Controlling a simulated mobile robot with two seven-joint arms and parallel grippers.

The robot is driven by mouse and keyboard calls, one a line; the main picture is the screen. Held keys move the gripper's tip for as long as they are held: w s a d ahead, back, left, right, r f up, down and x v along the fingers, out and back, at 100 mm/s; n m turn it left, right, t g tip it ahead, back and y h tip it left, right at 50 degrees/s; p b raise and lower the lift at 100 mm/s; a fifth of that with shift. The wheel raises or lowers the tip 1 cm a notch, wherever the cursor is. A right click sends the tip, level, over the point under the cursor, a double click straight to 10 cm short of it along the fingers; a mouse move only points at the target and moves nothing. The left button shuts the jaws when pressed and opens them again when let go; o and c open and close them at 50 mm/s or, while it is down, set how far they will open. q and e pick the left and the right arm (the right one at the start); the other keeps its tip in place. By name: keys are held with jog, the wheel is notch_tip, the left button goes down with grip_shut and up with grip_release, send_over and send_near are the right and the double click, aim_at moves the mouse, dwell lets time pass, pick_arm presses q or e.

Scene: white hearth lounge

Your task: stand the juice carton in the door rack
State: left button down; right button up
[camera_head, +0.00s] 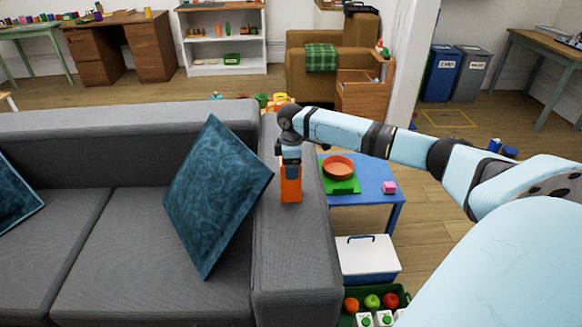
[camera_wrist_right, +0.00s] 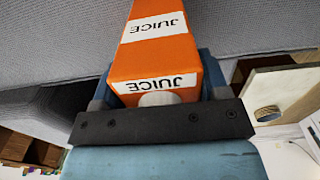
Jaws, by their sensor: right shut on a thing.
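The orange juice carton (camera_head: 291,190), with white labels reading JUICE, is upright at the grey sofa's right armrest. My right gripper (camera_head: 290,168) comes down on it from above and is shut on its upper part. In the right wrist view the carton (camera_wrist_right: 155,58) lies between the two blue fingers of the gripper (camera_wrist_right: 158,82). I cannot tell whether its base touches the armrest. No door rack can be made out in either view. My left gripper is not in view.
The grey sofa (camera_head: 80,250) holds a teal cushion (camera_head: 217,195) close left of the carton. Right of the armrest stand a blue table (camera_head: 372,175) with a red bowl (camera_head: 338,167), a white-and-blue cooler box (camera_head: 367,262), and a green crate (camera_head: 403,296) of fruit and cartons.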

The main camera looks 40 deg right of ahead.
jog(key=shift+r, duration=0.1)
jog(key=o, duration=1.6)
